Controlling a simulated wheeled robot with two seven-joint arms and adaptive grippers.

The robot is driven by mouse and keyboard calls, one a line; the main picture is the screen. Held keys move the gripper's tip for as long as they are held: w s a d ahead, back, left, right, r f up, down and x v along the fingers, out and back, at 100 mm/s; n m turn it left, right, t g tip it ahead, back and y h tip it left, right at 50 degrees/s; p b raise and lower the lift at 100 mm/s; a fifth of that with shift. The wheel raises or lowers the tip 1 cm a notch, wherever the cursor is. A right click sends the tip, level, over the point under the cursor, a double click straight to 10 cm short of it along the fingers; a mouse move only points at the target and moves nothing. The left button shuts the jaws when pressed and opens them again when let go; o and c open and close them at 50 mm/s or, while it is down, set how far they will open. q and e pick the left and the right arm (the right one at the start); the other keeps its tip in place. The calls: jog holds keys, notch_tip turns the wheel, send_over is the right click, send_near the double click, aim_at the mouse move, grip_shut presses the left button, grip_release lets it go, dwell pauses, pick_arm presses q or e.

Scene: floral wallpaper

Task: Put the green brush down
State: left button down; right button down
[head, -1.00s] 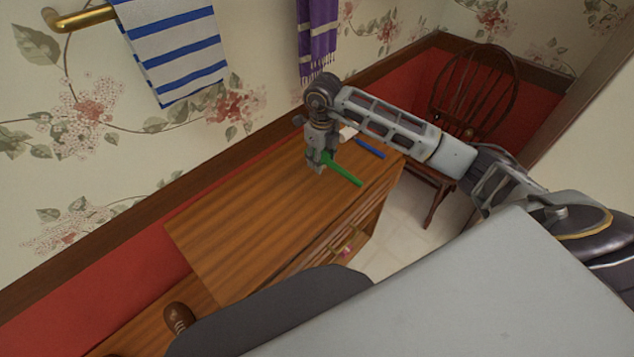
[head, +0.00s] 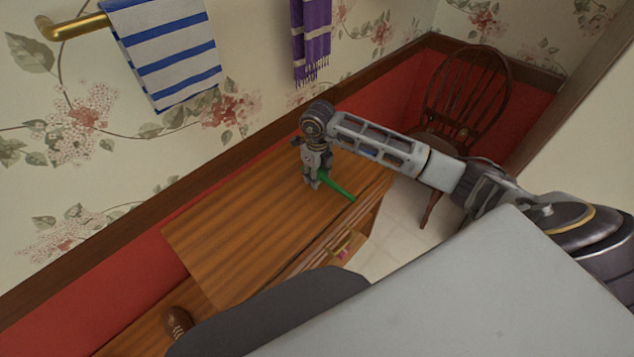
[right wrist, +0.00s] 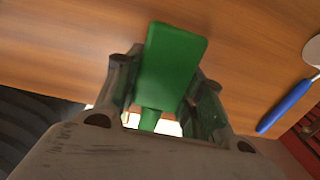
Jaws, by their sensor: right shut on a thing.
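The green brush (head: 338,189) is held in my right gripper (head: 313,183) over the wooden dresser top (head: 240,220), near its right end. In the head view its handle points toward the front right. The right wrist view shows the wide green part of the brush (right wrist: 172,62) between the two fingers of the gripper (right wrist: 160,95), above the wood. Whether the brush touches the wood I cannot tell. My left gripper is not in view.
A blue-handled thing (right wrist: 286,105) with a pale head lies near the dresser's edge in the right wrist view. A wooden chair (head: 465,95) stands beyond the dresser. Striped (head: 165,55) and purple (head: 310,38) towels hang on the wall. The dresser's left part is clear.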

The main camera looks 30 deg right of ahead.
jog(key=shift+f, duration=0.1)
jog(key=shift+f, duration=1.75)
jog(key=shift+f, duration=0.15)
jog(key=c, duration=0.9)
grip_release()
jog(key=r, duration=1.2)
jog(key=shift+s+r, duration=0.15)
jog(key=shift+s, duration=0.05)
jog(key=shift+s+a, duration=0.1)
jog(key=shift+s, duration=0.05)
